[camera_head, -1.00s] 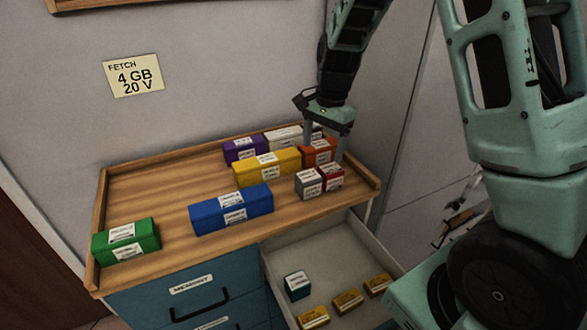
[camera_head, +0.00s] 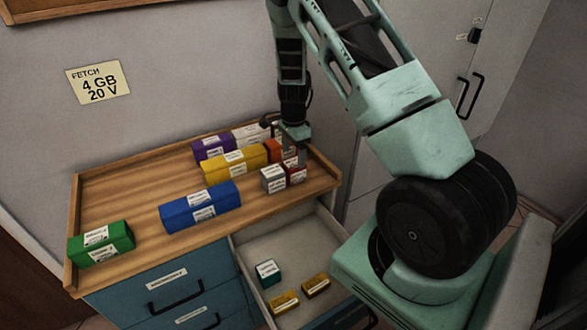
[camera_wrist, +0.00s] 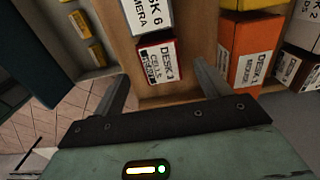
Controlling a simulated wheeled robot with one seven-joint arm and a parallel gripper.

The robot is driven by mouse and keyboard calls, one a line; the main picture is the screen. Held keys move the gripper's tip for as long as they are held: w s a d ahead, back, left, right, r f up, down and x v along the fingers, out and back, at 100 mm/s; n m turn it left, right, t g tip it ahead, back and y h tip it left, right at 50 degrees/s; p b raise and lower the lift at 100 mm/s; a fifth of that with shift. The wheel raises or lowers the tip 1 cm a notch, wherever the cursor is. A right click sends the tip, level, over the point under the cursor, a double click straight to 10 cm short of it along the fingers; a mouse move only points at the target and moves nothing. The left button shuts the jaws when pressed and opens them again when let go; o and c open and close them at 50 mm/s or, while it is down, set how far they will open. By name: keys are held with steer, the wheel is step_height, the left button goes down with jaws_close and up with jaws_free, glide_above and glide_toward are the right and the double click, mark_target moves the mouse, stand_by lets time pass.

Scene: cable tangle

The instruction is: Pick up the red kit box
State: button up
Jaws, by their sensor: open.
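The red kit box (camera_head: 296,176) is a small box with a white label on the right part of the wooden cabinet top. In the wrist view the red box (camera_wrist: 158,62) shows its label between my two fingers, a little beyond their tips. My gripper (camera_head: 294,155) is above the box, pointing down, and partly hides it in the head view. In the wrist view my gripper (camera_wrist: 163,88) is open, with one finger on each side of the box's line and nothing held.
A grey box (camera_head: 273,179) stands close beside the red one. An orange box (camera_head: 273,150) and a yellow box (camera_head: 235,163) are just behind. Blue (camera_head: 200,207) and green (camera_head: 101,243) boxes lie left. An open drawer (camera_head: 290,250) below holds several small boxes.

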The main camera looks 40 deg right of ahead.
mark_target(294, 163)
steer(key=shift+d+f+p, duration=0.1)
steer(key=shift+f+p, duration=1.2)
steer(key=shift+f, duration=2.15)
steer(key=c, duration=1.2)
